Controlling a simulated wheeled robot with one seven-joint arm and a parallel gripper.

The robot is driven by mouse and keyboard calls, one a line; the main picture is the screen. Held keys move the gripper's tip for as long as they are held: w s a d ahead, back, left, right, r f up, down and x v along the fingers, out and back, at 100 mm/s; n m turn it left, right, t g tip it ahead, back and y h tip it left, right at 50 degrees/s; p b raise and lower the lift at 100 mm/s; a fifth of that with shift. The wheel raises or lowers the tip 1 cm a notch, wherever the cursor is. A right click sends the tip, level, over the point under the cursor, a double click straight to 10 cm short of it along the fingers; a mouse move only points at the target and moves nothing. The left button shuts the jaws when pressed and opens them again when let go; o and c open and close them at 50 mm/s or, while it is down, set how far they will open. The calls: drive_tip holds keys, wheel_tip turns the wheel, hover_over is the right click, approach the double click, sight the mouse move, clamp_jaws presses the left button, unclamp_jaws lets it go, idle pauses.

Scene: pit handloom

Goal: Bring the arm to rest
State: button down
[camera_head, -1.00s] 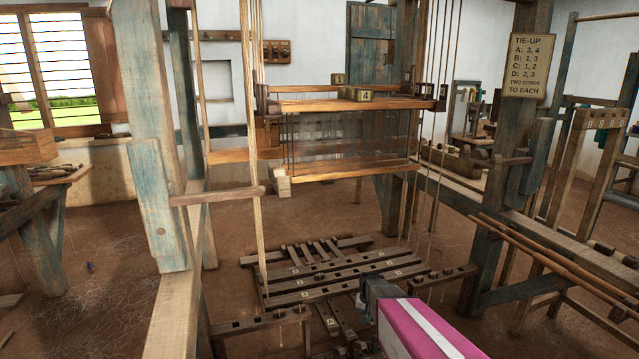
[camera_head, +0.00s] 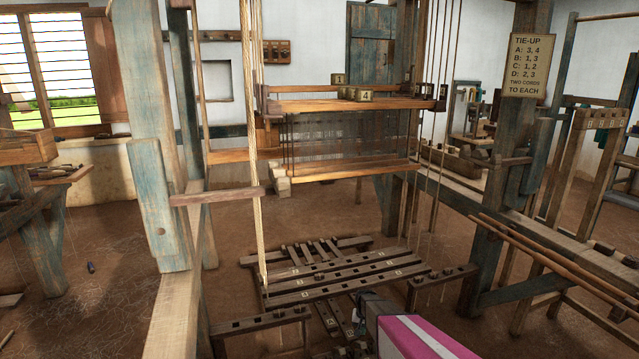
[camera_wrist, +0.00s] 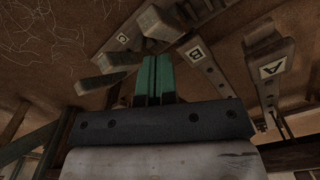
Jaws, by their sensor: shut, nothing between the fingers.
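My gripper (camera_wrist: 155,78) shows in the wrist view with its teal fingers together and nothing between them. Its tips are in front of wooden treadle bars in the picture; I cannot tell whether they touch. Bars marked C (camera_wrist: 123,38), B (camera_wrist: 205,65) and A (camera_wrist: 271,70) lie around and beyond the fingers. In the head view my pink and white arm (camera_head: 415,338) reaches in from the bottom edge, low by the front of the loom's treadle frame (camera_head: 340,275). The fingertips are hard to make out there.
The loom's shaft frame (camera_head: 345,105) hangs above, with numbered blocks on top. Cords (camera_head: 252,150) hang at its left and right. A thick post (camera_head: 150,120) stands at left and a long side beam (camera_head: 560,235) runs at right. Open floor (camera_head: 110,255) lies left.

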sight(362, 343)
drive_tip(key=shift+f, duration=1.35)
drive_tip(key=shift+f, duration=0.2)
idle(0.9)
drive_tip(key=shift+f, duration=0.75)
drive_tip(key=shift+f, duration=0.3)
drive_tip(key=shift+s+r, duration=0.1)
drive_tip(key=shift+r, duration=0.05)
drive_tip(key=shift+s+d+r, duration=0.1)
drive_tip(key=shift+s+r, duration=0.15)
drive_tip(key=shift+r, duration=0.75)
drive_tip(key=shift+s+d+r, duration=0.1)
drive_tip(key=shift+s+r, duration=0.15)
drive_tip(key=shift+r, duration=0.7)
drive_tip(key=shift+s+d+r, duration=0.1)
drive_tip(key=shift+s+r, duration=0.15)
drive_tip(key=shift+r, duration=0.75)
